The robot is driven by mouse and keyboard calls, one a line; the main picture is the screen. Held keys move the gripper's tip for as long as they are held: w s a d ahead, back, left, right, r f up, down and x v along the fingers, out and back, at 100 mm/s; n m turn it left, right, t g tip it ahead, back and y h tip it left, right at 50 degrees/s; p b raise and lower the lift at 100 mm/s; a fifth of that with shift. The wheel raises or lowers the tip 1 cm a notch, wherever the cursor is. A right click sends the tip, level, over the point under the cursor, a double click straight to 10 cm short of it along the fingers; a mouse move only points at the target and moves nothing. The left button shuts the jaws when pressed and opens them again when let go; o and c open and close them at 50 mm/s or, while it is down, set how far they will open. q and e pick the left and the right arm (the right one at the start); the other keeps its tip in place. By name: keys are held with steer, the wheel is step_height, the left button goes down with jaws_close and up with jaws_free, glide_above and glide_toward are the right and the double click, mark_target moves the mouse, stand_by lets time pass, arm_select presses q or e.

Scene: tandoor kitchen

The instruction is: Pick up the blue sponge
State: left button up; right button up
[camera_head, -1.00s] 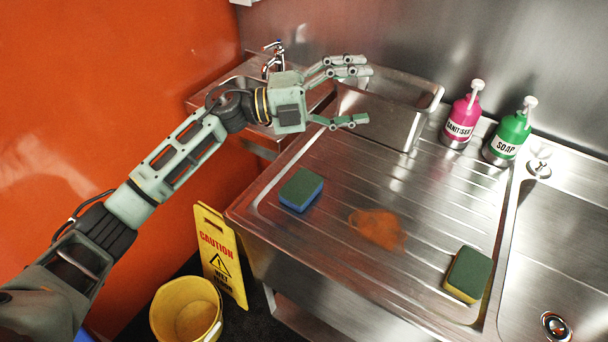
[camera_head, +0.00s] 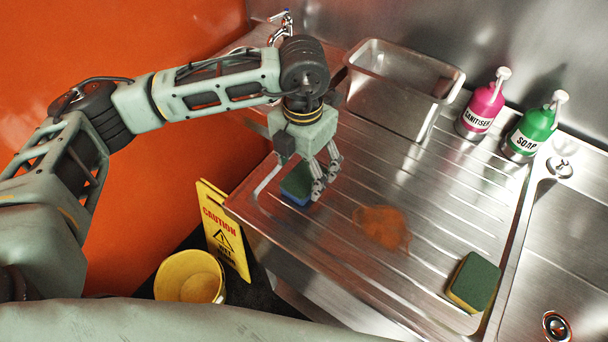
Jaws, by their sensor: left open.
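The blue sponge (camera_head: 296,186) has a dark green top and lies on the left part of the steel draining board (camera_head: 345,258). My left gripper (camera_head: 318,190) points down right at it, with fingers showing at the sponge's right side. The gripper is open; its body hides part of the sponge, and I cannot tell whether a finger touches it. A second sponge (camera_head: 473,281), yellow with a green top, lies at the lower right of the board. My right gripper does not show.
An orange stain (camera_head: 381,227) marks the middle of the board. A steel container (camera_head: 390,110), a pink sanitiser bottle (camera_head: 482,108) and a green soap bottle (camera_head: 532,132) stand behind. The sink basin (camera_head: 560,265) is at right. A yellow bucket (camera_head: 190,277) and caution sign (camera_head: 223,232) stand below left.

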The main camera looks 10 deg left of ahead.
mark_target(304, 181)
arm_select(q)
step_height(304, 181, down, 2)
steer(key=shift+w+d+f, duration=0.1)
steer(key=shift+f, duration=0.35)
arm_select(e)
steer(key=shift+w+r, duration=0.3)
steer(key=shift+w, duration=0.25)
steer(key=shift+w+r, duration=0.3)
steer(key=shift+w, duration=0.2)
arm_select(q)
steer(key=shift+c, duration=0.5)
steer(key=c, duration=0.7)
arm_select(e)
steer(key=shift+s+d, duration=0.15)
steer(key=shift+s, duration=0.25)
arm_select(q)
steer(key=shift+r, duration=0.1)
